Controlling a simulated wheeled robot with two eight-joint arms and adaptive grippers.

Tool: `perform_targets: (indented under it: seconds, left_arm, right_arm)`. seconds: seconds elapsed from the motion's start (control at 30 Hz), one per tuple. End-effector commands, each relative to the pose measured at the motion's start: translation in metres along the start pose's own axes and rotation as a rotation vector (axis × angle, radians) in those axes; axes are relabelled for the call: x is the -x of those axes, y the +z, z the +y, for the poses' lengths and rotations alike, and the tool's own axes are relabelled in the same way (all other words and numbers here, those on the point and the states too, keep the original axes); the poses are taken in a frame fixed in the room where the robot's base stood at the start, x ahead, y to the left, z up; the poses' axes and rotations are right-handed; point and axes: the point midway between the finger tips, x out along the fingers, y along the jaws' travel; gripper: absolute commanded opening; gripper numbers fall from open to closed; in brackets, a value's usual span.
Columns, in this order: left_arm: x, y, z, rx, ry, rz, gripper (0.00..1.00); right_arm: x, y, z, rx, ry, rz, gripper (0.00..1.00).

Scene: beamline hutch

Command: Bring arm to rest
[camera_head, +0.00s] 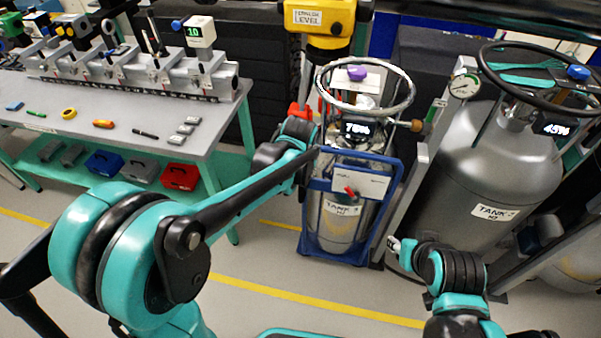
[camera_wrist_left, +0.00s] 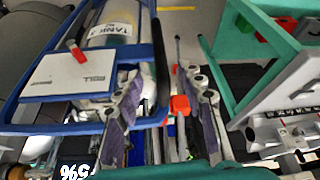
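My left arm (camera_head: 240,200) is teal and black and reaches from the lower left toward the blue-framed tank cart. My right arm (camera_head: 455,275) is bent at the lower right. A pale end part of it points left in front of the large tank; its finger opening is unclear.
The blue cart (camera_head: 374,215) holds a tank (camera_head: 335,225) with a wheel-like ring on top. A larger grey tank (camera_head: 490,165) stands to the right. A yellow level (camera_head: 327,20) stands behind. A workbench (camera_head: 80,120) is at left. Floor in front is clear.

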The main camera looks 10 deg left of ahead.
Motion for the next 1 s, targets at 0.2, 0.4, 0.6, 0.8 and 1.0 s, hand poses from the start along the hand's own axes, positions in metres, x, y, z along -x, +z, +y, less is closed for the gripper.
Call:
perform_targets:
  seconds: [0.2,0.4,0.6,0.8,1.0]
  left_arm:
    - [0.0,0.0,0.0,0.0,0.0,0.0,0.39]
    - [0.0,0.0,0.0,0.0,0.0,0.0,0.39]
    - [0.017,0.008,-0.011,-0.007,0.007,0.013,0.39]
    - [0.07,0.045,-0.047,-0.031,0.032,0.065,0.39]
    - [0.109,0.098,-0.08,-0.062,0.051,0.132,0.39]
  right_arm:
    - [0.0,0.0,0.0,0.0,0.0,0.0,0.4]
    - [0.0,0.0,0.0,0.0,0.0,0.0,0.4]
    - [0.0,0.0,0.0,0.0,0.0,0.0,0.4]
    - [0.0,0.0,0.0,0.0,0.0,0.0,0.4]
    - [0.0,0.0,0.0,0.0,0.0,0.0,0.4]
